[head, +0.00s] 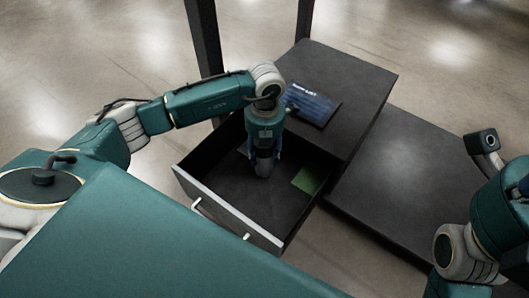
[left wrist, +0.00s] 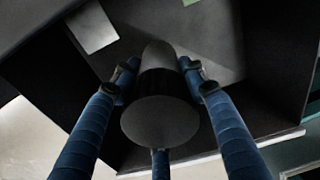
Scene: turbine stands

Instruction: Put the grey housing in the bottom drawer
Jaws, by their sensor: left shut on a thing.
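The grey housing (left wrist: 160,112) is a dark grey cylinder, end-on in the left wrist view. My left gripper (left wrist: 160,80) is shut on it, with blue fingers around its sides. In the head view my left gripper (head: 264,158) points down inside the open drawer (head: 228,205), and the housing (head: 263,168) shows only as a small grey part at the fingers. The drawer is black inside with a light front edge and handle. I cannot tell if the housing touches the drawer floor. My right gripper is not in view.
A green patch (head: 309,180) lies on the drawer floor, right of the gripper. The dark cabinet top (head: 345,75) carries a dark blue panel (head: 313,104). Dark posts (head: 204,40) rise behind. A low dark platform (head: 400,180) is at the right.

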